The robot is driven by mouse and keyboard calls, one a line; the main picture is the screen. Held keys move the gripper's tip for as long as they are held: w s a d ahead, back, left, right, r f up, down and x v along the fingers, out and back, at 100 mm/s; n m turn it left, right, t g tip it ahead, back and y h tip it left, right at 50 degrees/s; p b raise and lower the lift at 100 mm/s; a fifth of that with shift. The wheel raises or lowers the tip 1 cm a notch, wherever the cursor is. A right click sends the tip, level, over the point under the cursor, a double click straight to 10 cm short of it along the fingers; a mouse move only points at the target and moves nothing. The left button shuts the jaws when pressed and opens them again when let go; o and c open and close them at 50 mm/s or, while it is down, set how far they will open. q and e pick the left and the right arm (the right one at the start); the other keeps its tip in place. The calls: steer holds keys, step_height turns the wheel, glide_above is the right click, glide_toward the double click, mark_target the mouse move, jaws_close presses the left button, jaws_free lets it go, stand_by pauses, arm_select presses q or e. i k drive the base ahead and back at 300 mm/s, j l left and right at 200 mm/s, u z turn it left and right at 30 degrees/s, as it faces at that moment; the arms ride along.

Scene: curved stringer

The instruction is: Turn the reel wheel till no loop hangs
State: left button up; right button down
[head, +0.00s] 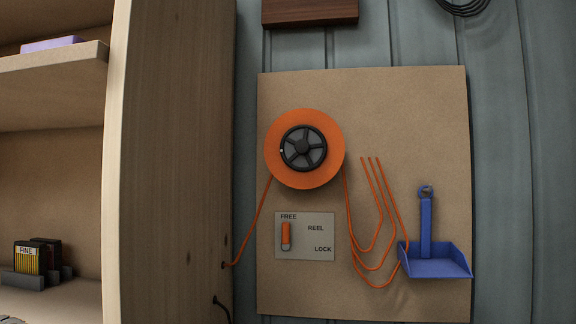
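An orange reel (283,170) with a black spoked wheel (303,148) at its centre is mounted on a tan board in the head view. An orange cord (262,205) runs from the reel's left side down to the wooden cabinet side. From the reel's right side, orange cord hangs in several loops (375,265) below and to the right of it. A label plate (320,247) under the reel reads FREE, REEL and LOCK. Its orange lever (286,234) stands upright below FREE. Neither of my grippers is in view.
A blue dustpan (435,262) hangs on the board close to the right of the loops. A wooden cabinet (170,160) stands at the left, with shelves and a box marked FINE (28,258). A black coil (462,4) hangs at the top right.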

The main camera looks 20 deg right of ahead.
mark_target(304, 148)
steer(key=j+z, duration=0.15)
steer(key=z, duration=0.25)
steer(key=i+j+z, duration=0.1)
steer(key=z, duration=0.35)
steer(key=j+z, duration=0.4)
steer(key=i+l, duration=0.05)
steer(key=l, duration=0.05)
